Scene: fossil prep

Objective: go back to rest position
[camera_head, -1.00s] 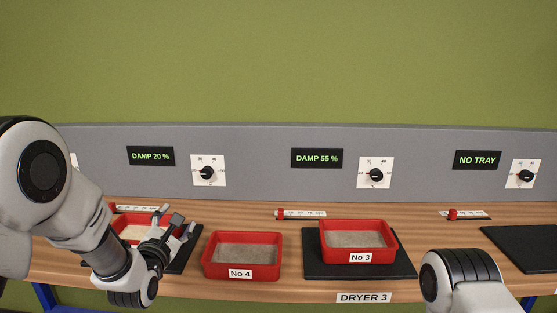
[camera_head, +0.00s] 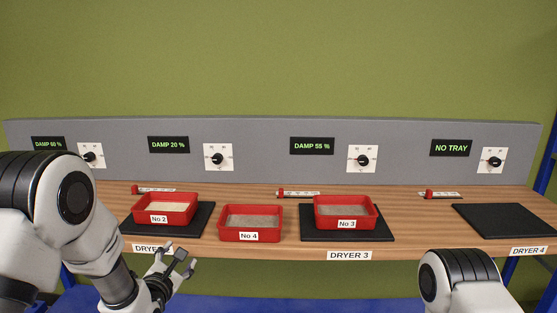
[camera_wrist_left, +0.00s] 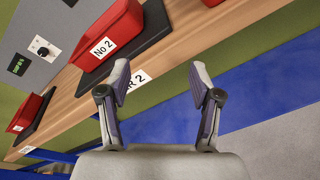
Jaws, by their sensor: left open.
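My left gripper (camera_head: 177,263) is open and empty, in front of the bench's front edge and below tray No 2 in the head view. Its two spread fingers (camera_wrist_left: 160,88) also show in the left wrist view with nothing between them. Only a rounded link of my right arm shows at the lower right of the head view; the right gripper is out of view.
Red tray No 2 (camera_head: 150,218) and tray No 3 (camera_head: 347,224) sit on black pads; tray No 4 (camera_head: 250,237) stands between them on the wooden bench (camera_head: 420,243). The pad at right (camera_head: 505,220) is empty. A blue shelf (camera_head: 230,299) lies below.

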